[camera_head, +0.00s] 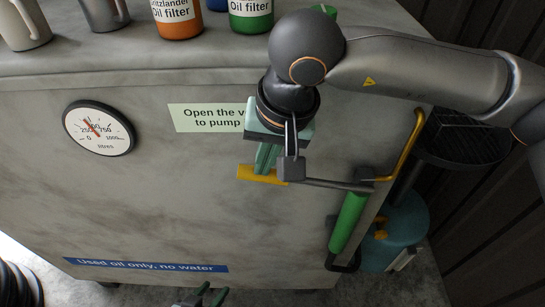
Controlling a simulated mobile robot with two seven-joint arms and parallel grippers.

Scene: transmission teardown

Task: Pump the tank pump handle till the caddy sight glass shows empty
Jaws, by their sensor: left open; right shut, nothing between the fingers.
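The grey tank (150,210) fills the middle of the view. A green grip (348,222), apparently the pump handle, slants down its right side below a dark link arm. A yellow lever (245,172) sits at the link's left end. My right gripper (265,172) is shut with nothing held, at the yellow lever; whether it touches it I cannot tell. My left gripper (211,298) is open at the bottom edge, only its fingertips showing. The teal caddy (408,228) stands right of the tank, partly hidden behind the handle; I cannot make out its sight glass.
A round litres gauge (99,128) with a red needle is on the tank. A pump label (190,117) is partly hidden by my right arm. Oil filter cans (177,18) and grey jugs stand on top. A yellow pipe (408,143) runs down the right side, near a black tray (462,140).

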